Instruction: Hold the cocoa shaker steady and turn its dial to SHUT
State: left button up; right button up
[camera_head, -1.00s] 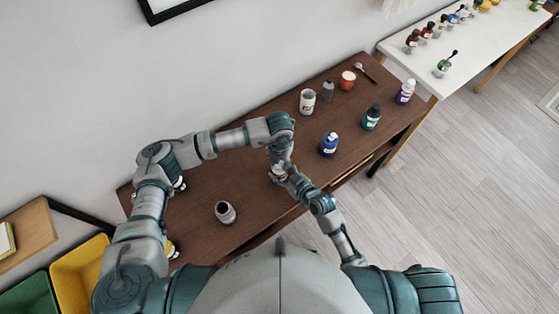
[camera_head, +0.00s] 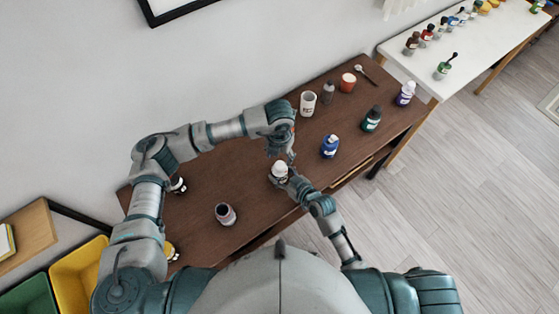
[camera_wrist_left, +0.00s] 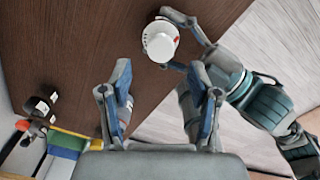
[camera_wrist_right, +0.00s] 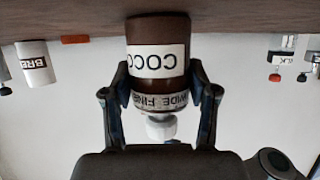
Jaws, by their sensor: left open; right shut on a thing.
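The cocoa shaker (camera_head: 279,171) stands upright on the brown table. In the right wrist view it appears upside down: a brown body (camera_wrist_right: 158,40) with a cut-off "COCO" label, a pale ring reading "WIDE" and "FINE", and a white knob (camera_wrist_right: 161,127). My right gripper (camera_head: 287,181) is shut on it, a finger on each side. My left gripper (camera_head: 282,153) is open and empty, apart from the shaker. In the left wrist view the shaker's white top (camera_wrist_left: 160,41), with a small red mark, lies beyond the open fingers (camera_wrist_left: 160,95). The dial's setting cannot be read.
A blue bottle (camera_head: 329,146), dark green bottle (camera_head: 371,120), white canister (camera_head: 308,103) and orange cup (camera_head: 348,82) stand farther right on the table. A dark jar (camera_head: 225,214) stands at front left. Bare tabletop lies between the jar and the shaker.

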aim_at(279, 165)
jog(key=shift+f, duration=0.1)
pick_arm(q)
notch_tip(279, 165, up, 6)
jog(key=shift+r, duration=0.1)
pick_arm(e)
jog(key=o, duration=1.3)
jog(key=shift+s+d, duration=0.1)
jog(key=shift+d, duration=0.05)
